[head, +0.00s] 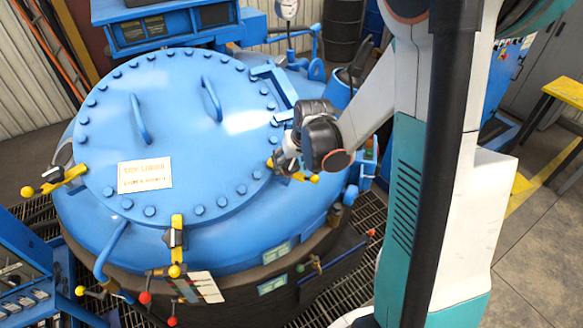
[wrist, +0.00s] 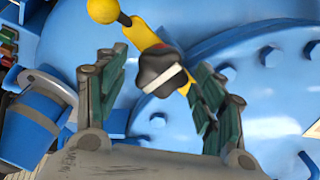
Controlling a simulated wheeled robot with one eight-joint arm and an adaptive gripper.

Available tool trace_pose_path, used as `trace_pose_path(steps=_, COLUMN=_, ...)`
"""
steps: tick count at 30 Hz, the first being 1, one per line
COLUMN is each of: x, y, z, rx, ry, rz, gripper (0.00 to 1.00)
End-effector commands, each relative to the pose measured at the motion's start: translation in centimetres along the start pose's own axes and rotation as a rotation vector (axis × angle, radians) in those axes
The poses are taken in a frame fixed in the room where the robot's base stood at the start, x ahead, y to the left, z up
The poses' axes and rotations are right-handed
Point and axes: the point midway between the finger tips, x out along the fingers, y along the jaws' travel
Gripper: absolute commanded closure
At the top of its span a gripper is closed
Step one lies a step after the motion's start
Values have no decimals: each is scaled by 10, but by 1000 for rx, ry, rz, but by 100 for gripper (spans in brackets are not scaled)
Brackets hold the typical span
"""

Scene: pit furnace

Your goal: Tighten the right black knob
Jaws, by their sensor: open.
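The right black knob (wrist: 158,70) sits on a yellow clamp bar (wrist: 142,36) with a yellow ball end (wrist: 103,10), at the rim of the blue furnace lid. In the wrist view my gripper (wrist: 163,80) is open, with one dark green-padded finger on each side of the knob. The right finger is near the bar; I cannot tell whether it touches. In the head view my gripper (head: 281,162) is at the lid's right rim and hides the knob. A piece of the yellow clamp (head: 306,178) shows beside it.
The round blue lid (head: 235,170) has bolts, two handles and a white sign. Similar yellow clamps are at the front (head: 177,232) and left (head: 65,180). A blue bucket-like part (wrist: 33,122) is left of my gripper in the wrist view.

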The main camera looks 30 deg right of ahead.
Motion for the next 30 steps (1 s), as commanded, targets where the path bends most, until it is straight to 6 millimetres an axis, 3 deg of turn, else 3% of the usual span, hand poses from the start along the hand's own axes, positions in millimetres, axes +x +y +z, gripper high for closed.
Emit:
trace_pose_path(steps=11, x=4, y=0, z=0, rx=0, ry=0, rz=0, gripper=37)
trace_pose_path(steps=17, x=4, y=0, z=0, rx=0, ry=0, rz=0, gripper=81)
trace_pose_path(steps=30, x=6, y=0, z=1, rx=59, ry=0, rz=0, gripper=82)
